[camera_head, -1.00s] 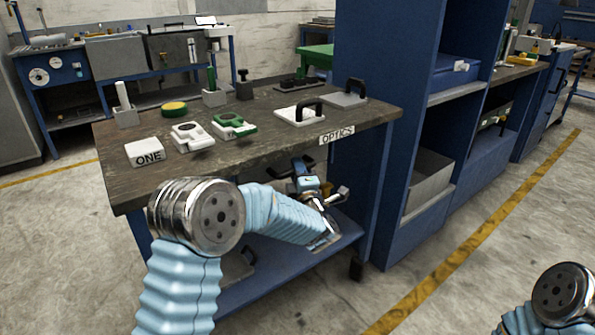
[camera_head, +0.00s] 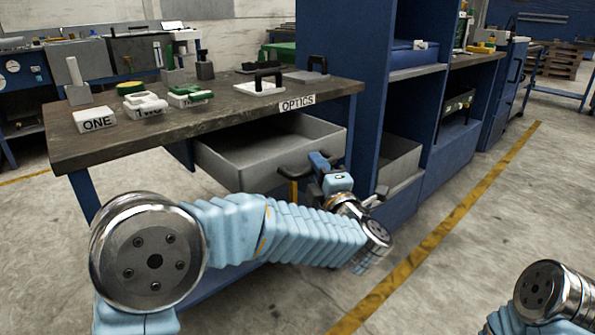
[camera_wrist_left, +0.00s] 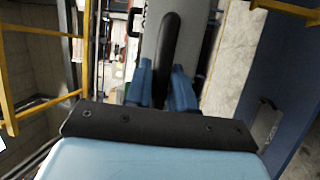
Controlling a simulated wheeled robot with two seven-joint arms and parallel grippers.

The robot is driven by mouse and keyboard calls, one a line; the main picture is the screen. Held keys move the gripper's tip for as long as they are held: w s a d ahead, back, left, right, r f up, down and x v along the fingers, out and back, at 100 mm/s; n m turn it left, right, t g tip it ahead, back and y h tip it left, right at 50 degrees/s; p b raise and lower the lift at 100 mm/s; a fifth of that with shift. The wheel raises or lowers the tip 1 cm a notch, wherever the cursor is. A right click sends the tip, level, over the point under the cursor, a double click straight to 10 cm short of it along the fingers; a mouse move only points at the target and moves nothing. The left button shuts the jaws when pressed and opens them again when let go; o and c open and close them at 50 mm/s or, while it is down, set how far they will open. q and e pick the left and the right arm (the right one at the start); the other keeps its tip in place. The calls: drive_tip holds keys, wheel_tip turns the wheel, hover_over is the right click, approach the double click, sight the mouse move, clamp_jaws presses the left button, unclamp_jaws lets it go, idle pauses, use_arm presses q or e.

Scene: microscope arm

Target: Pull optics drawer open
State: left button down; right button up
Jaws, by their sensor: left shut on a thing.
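The optics drawer (camera_head: 258,178) is a grey open-topped box that stands out from under the tabletop, below the OPTICS label (camera_head: 297,103). Its inside shows and looks empty. My left gripper (camera_head: 308,172) is at the drawer's front. In the left wrist view the two blue fingers of the left gripper (camera_wrist_left: 165,80) are shut on the drawer's black bar handle (camera_wrist_left: 170,45), one finger on each side. In the head view my arm and gripper hide part of the handle. My right gripper is out of view; only part of the right arm shows at the lower right.
The workbench (camera_head: 190,130) carries a block marked ONE (camera_head: 95,121), green and white pieces and black-handled plates near its edge. A blue shelf unit (camera_head: 340,60) stands close on the right of the drawer. Open floor lies in front.

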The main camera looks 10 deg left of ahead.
use_arm(q)
drive_tip(key=shift+s+d, duration=0.6)
drive_tip(key=shift+d, duration=0.15)
drive_tip(key=c, duration=1.1)
unclamp_jaws()
drive_tip(key=shift+o, duration=0.2)
drive_tip(key=b+v, duration=0.1)
drive_tip(key=v, duration=1.2)
drive_tip(key=shift+s+d+b, duration=0.2)
drive_tip(key=shift+s+b, duration=0.1)
drive_tip(key=shift+b, duration=0.1)
drive_tip(key=shift+f, duration=0.2)
